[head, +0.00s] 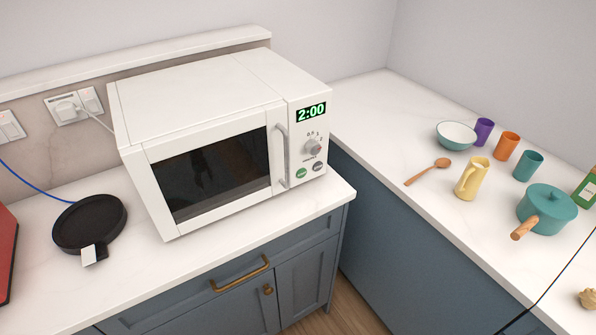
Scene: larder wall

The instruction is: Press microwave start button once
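A white microwave (195,90) stands on the white counter with its door shut. Its green display (311,112) reads 2:00. Below it on the control panel is a dial (313,147) with small markings. Under the dial are a green button (300,173) at left and a dark grey button (318,166) at right. Their labels are too small to read; the green one may be the start button. A vertical handle (281,155) sits left of the panel. Neither of my grippers is in view.
On the right counter are a bowl (456,135), several cups, a wooden spoon (427,172), a yellow jug (471,178) and a teal pot (547,208). Space before the control panel is clear.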

